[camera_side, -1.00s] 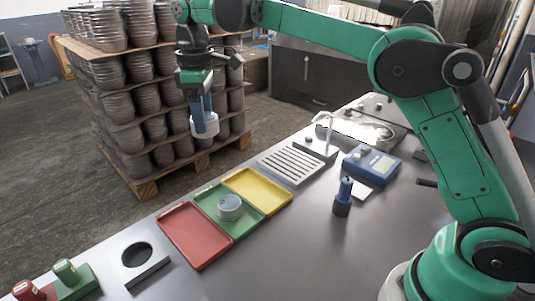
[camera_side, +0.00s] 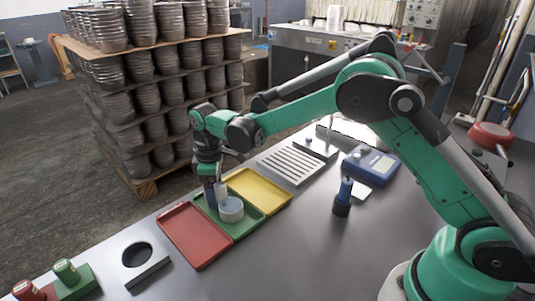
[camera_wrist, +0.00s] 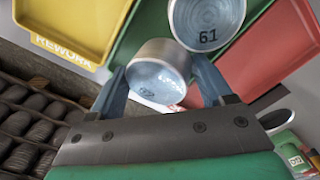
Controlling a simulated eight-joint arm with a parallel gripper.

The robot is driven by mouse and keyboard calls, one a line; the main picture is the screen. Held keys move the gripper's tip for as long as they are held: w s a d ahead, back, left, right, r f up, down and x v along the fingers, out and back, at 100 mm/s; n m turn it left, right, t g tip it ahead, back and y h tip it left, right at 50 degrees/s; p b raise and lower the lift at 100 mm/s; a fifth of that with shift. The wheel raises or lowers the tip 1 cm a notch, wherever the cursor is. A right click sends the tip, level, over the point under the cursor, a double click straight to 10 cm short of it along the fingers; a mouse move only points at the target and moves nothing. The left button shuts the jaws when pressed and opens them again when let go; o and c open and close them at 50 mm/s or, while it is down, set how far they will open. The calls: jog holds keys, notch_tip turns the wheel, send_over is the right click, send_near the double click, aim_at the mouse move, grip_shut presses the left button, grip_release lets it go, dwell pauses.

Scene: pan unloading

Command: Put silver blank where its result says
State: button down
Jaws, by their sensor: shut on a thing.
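A silver blank (camera_wrist: 155,72), a short round metal piece with a small blurred mark on its face, sits between the fingers of my gripper (camera_wrist: 160,84). In the side view my gripper (camera_side: 211,190) is low over the green tray (camera_side: 257,219); the blank there is partly hidden. Whether the held blank touches the tray is unclear. A second silver blank (camera_side: 231,210), marked 61 in the wrist view (camera_wrist: 206,16), lies in the green tray beside the held one. The red tray (camera_side: 194,236) and yellow tray (camera_side: 260,188) flank the green one. The yellow tray reads REWORK in the wrist view (camera_wrist: 64,50).
A slotted rack (camera_side: 292,165) and a blue meter (camera_side: 371,165) stand to the right. A dark blue tool (camera_side: 343,198) stands upright on the table. A plate with a round hole (camera_side: 146,264) and red and green stamps (camera_side: 65,271) are at left. A loaded pallet (camera_side: 150,187) stands behind.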

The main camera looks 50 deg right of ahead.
jog(key=shift+f, duration=0.25)
jog(key=shift+c, duration=0.3)
grip_release()
jog(key=shift+f, duration=0.1)
jog(key=s+d+r+m+t, duration=0.1)
jog(key=s+r, duration=0.1)
jog(key=r, duration=0.6)
jog(key=s+d+r+m+t, duration=0.1)
jog(key=s+d+r+m, duration=0.1)
jog(key=r, duration=0.6)
jog(key=s+d+f+m+t, duration=0.1)
jog(key=s+m+t, duration=0.1)
jog(key=s, duration=0.4)
jog(key=s+d+f+m+t, duration=0.2)
jog(key=s+m+t, duration=0.1)
jog(key=s, duration=0.3)
jog(key=shift+s+d+f+m, duration=0.2)
jog(key=shift+s+d+m, duration=0.1)
jog(key=shift+s+m, duration=0.15)
